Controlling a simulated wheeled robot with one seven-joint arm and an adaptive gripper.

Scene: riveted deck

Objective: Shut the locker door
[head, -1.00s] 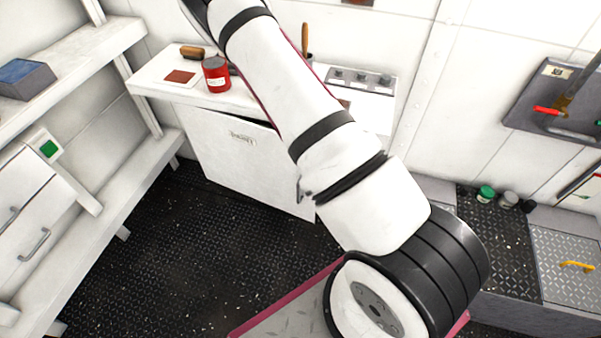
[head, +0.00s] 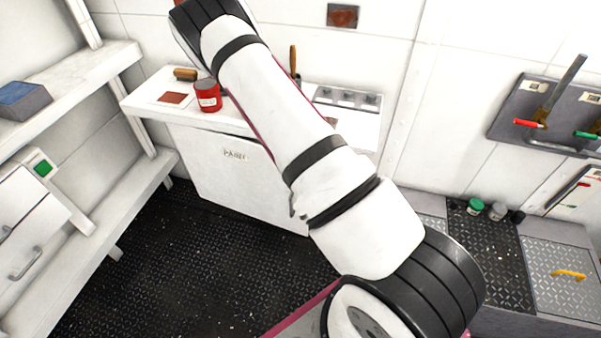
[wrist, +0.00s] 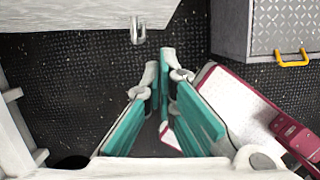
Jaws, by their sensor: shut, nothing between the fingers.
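The locker door (head: 228,176) is a white panel with a small dark label, below the counter in the head view. A thin dark gap shows along part of its top edge, so it looks slightly ajar. My arm covers its right part. In the wrist view a white panel (wrist: 75,14), apparently this door, lies along the top left, with a metal hook-shaped handle (wrist: 138,32) on its edge. My gripper (wrist: 159,70), with teal finger pads, is shut and empty just below the handle, apart from it in the picture. The head view does not show the gripper.
A red can (head: 207,95) and a brush (head: 186,74) stand on the counter. White shelves (head: 75,80) line the left. A low metal bench (head: 485,255) with a yellow handle (head: 568,275) is at the right. The dark floor (head: 170,270) is clear before the door.

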